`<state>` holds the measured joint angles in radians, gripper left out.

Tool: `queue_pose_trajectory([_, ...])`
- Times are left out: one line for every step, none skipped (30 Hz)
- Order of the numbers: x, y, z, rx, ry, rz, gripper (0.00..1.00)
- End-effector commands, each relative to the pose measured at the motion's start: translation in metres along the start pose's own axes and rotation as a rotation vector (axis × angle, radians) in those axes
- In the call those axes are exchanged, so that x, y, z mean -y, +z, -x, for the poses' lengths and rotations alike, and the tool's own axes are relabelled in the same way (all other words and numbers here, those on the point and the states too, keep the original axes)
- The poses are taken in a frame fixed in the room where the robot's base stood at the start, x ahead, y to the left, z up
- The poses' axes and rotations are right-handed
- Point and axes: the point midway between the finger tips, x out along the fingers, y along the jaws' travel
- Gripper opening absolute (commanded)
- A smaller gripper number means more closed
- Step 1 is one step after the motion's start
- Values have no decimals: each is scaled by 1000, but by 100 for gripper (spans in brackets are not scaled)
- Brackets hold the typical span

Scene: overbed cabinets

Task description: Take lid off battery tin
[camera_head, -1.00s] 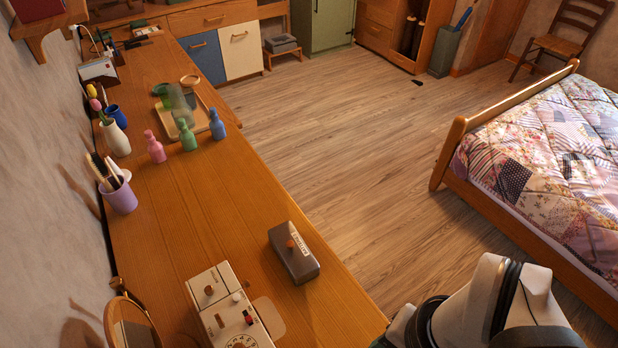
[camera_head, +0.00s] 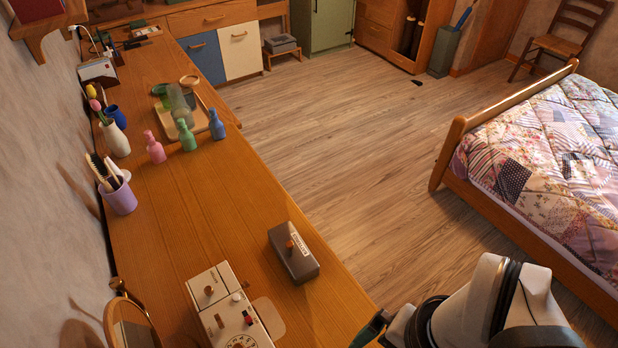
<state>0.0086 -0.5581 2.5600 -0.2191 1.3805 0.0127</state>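The battery tin (camera_head: 296,262) is a dark grey-brown oblong box on the wooden desk, near its right edge. My white and black arm comes in at the bottom right. A dark green part at its end, seemingly my gripper (camera_head: 371,329), shows at the desk's front right edge, below and right of the tin and apart from it. Its fingers cannot be made out clearly.
A cream device with knobs (camera_head: 232,312) stands just left of and below the tin. A round mirror (camera_head: 133,325) is at the lower left. Pink, green and blue bottles (camera_head: 187,137), a tray (camera_head: 201,118) and a purple brush cup (camera_head: 121,199) stand farther back.

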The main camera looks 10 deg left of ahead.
Motion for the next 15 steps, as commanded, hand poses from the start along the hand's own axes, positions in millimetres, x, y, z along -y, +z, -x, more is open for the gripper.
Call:
queue_pose_trajectory([0,0,0,0,0,0,100])
queue_pose_trajectory([0,0,0,0,0,0,100])
queue_pose_trajectory([0,0,0,0,0,0,100])
queue_pose_trajectory([0,0,0,0,0,0,100])
queue_pose_trajectory([1,-1,1,0,1,5,100])
queue_pose_trajectory([5,-6,4,1,5,30,100])
queue_pose_trajectory([12,-13,8,1,11,70,100])
queue_pose_trajectory([21,-23,12,3,20,124,100])
queue_pose_trajectory([40,-41,19,4,35,225,100])
queue_pose_trajectory([59,-56,23,5,49,314,100])
queue_pose_trajectory([80,-72,24,5,63,411,100])
queue_pose_trajectory([111,-90,22,6,83,543,100])
queue_pose_trajectory([135,-102,18,6,95,639,100])
queue_pose_trajectory([158,-112,12,5,108,730,100])
queue_pose_trajectory([188,-121,1,6,123,842,100])
